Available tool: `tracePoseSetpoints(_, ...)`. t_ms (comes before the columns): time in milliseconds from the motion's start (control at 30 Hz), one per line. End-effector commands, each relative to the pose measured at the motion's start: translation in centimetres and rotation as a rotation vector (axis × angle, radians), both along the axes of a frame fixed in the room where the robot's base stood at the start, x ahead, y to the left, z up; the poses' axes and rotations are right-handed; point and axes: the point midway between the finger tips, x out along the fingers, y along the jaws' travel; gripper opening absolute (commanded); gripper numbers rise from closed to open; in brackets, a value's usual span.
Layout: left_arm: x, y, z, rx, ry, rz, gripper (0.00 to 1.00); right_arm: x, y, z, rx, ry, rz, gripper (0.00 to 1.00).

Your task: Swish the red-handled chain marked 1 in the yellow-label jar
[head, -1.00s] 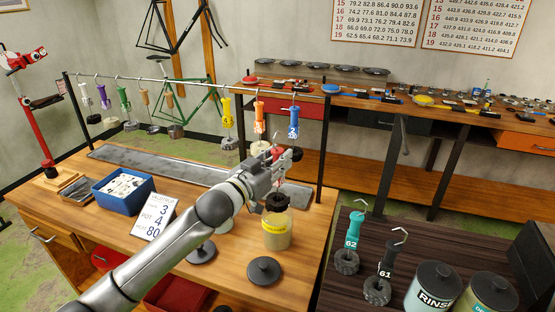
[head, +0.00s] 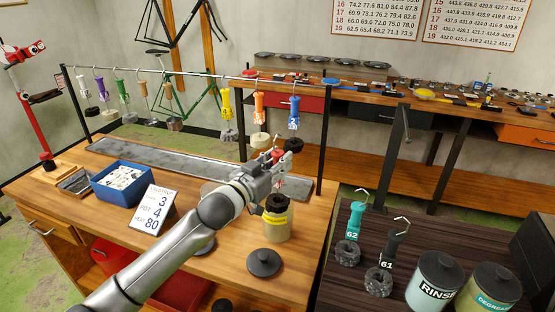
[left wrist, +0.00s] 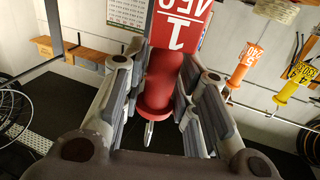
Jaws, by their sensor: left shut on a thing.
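The red handle marked 1 (left wrist: 158,85) stands between my left gripper's fingers in the left wrist view, its label upside down. My left gripper (head: 277,160) is shut on this red handle above the yellow-label jar (head: 277,228). The jar is open, with a yellow-brown body, and stands on the wooden bench. A dark bundle, seemingly the chain (head: 277,203), is at the jar's mouth below the gripper; how deep it reaches inside is hidden. My right gripper is not in view.
A dark lid (head: 264,263) lies in front of the jar. A number card (head: 153,209) and blue bin (head: 122,184) stand left. Other handled chains hang from the rail (head: 180,74) behind. Rinse (head: 437,284) and degreaser (head: 490,289) pots stand right.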

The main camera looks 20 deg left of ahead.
Motion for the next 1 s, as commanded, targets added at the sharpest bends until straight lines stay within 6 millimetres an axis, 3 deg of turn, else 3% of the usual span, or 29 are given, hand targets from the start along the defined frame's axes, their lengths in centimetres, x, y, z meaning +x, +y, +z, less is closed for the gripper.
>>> tracePoseSetpoints(1000,0.0,0.0,-6.9,-0.001,-0.005,0.0,0.0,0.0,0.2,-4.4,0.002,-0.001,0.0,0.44)
